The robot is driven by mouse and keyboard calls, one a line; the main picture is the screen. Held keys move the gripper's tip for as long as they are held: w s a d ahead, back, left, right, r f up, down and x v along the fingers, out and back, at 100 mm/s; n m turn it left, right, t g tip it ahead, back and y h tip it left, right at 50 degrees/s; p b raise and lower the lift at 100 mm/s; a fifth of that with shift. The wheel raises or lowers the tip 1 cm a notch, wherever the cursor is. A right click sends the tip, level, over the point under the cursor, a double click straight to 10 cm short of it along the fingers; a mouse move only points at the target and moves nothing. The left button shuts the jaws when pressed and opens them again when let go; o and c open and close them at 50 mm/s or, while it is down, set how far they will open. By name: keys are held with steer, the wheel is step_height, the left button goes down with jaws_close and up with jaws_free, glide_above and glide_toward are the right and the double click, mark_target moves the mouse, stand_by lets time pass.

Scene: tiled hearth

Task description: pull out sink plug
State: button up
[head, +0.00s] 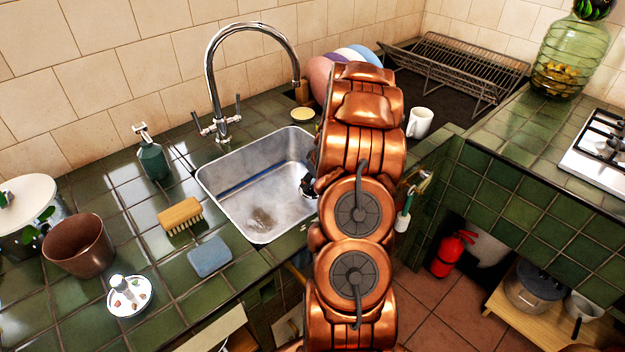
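The steel sink (222,196) is set into the green tiled counter, left of my copper arm. Its basin looks cloudy, with a blue-grey band along the back wall; I cannot tell how much water it holds. A dull brownish-grey patch (262,220) shows low in the basin near the front; I cannot tell whether it is the plug, the drain or a reflection. No plug can be clearly made out. A small dark part of my gripper (307,187) shows at the sink's right side. My arm hides the rest of it and that side of the basin, so its fingers cannot be read.
A chrome tap (222,122) arches over the sink's back. A soap bottle (152,158), brush (181,215), blue sponge (210,256), brown pot (79,246) and small dish (130,297) stand left. A white mug (419,122) and rack (450,70) are right of my arm.

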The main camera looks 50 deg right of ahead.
jaws_close()
stand_by(0.6)
steer(key=shift+r, duration=0.45)
stand_by(0.6)
steer(key=shift+r, duration=0.8)
steer(key=shift+r+p, duration=0.35)
steer(key=shift+r, duration=2.8)
